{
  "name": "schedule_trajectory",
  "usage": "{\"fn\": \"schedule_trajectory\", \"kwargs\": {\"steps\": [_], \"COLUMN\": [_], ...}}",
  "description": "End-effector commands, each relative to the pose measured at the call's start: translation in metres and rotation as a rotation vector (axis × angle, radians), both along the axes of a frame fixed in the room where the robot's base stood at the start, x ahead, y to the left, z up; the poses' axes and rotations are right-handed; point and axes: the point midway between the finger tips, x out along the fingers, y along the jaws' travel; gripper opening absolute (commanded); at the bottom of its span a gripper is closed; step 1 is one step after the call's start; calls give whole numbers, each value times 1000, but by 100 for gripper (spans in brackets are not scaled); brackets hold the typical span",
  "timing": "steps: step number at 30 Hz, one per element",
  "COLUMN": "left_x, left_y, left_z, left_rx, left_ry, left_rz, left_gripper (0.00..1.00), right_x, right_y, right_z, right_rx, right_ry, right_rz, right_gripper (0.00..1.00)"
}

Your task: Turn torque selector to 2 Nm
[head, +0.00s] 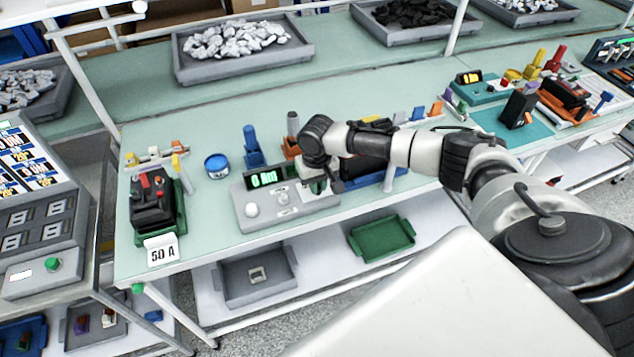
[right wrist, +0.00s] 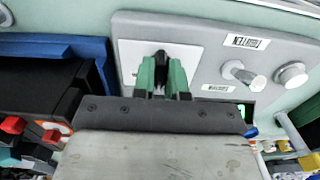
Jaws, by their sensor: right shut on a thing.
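The grey torque tester box (head: 270,219) stands on the near part of the bench in the head view, with a green display (head: 264,178) that appears to read 0 Nm. My right gripper (head: 318,187) reaches down onto the right end of the box. In the right wrist view its green fingers (right wrist: 163,75) are shut on a dark knob, the torque selector (right wrist: 161,57), which stands on a white plate (right wrist: 196,62). The fingers hide most of the selector and its markings, so I cannot tell its setting. My left gripper is not in view.
A metal knob (right wrist: 243,74) and a round button (right wrist: 291,75) sit beside the plate on the box. A black breaker in a green fixture (head: 154,205) with a 50 A card (head: 162,250) is at the left. A blue tin (head: 216,166) and a blue-handled tool (head: 252,146) stand behind.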

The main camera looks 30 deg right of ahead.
Motion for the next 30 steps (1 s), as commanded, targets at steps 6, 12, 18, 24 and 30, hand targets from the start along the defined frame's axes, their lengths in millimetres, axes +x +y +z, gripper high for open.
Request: {"fn": "schedule_trajectory", "kwargs": {"steps": [6,12,18,24,30], "left_x": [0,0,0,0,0], "left_y": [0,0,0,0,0], "left_z": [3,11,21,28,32], "left_rx": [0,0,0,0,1], "left_ry": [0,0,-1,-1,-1], "left_rz": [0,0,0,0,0], "left_gripper": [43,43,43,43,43], "right_x": [0,0,0,1,1], "right_y": [0,0,0,0,-1], "right_z": [2,3,3,3,2], "right_rx": [0,1,1,1,0], "right_ry": [0,0,0,-1,-2], "right_rz": [29,130,290,463,612], "right_gripper": [0,0,0,0,0]}}
